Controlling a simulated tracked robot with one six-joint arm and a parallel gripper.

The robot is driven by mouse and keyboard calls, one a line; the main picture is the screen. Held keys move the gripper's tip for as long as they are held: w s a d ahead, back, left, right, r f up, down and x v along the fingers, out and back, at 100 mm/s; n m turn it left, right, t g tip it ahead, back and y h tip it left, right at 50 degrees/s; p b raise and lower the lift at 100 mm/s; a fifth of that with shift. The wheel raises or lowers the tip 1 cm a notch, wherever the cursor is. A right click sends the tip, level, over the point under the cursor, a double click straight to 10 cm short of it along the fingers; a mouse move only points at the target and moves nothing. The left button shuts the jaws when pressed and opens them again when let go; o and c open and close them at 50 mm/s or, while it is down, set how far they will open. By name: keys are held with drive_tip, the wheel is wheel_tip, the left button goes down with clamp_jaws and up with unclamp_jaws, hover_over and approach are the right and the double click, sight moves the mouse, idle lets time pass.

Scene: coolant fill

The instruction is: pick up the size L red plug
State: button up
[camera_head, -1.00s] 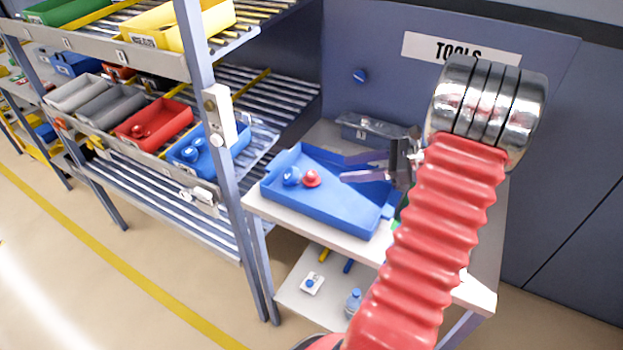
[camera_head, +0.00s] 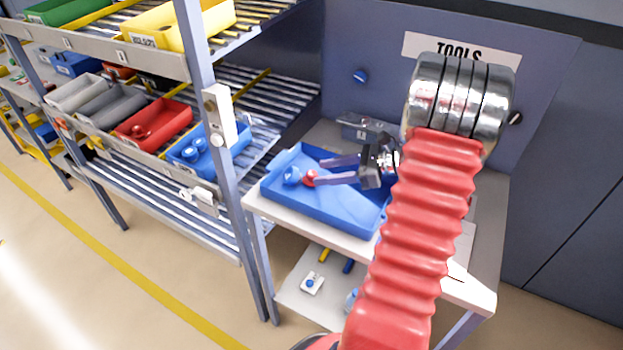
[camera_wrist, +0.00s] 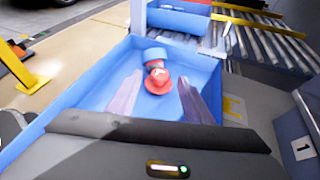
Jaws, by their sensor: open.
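I cannot read a size mark clearly on the red plug. My gripper (camera_head: 319,171) is open, its two fingers reaching over the tray from the right, the fingertips close to the red plug. Nothing is held.
A shelf rack stands left of the table, with a red bin (camera_head: 153,124) and a blue bin (camera_head: 209,150) holding more plugs. The rack's upright post (camera_head: 222,130) is near the tray's left side. The tray walls surround the plugs.

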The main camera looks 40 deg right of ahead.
drive_tip(key=shift+x, duration=1.45)
drive_tip(key=shift+c, duration=0.4)
drive_tip(key=c, duration=1)
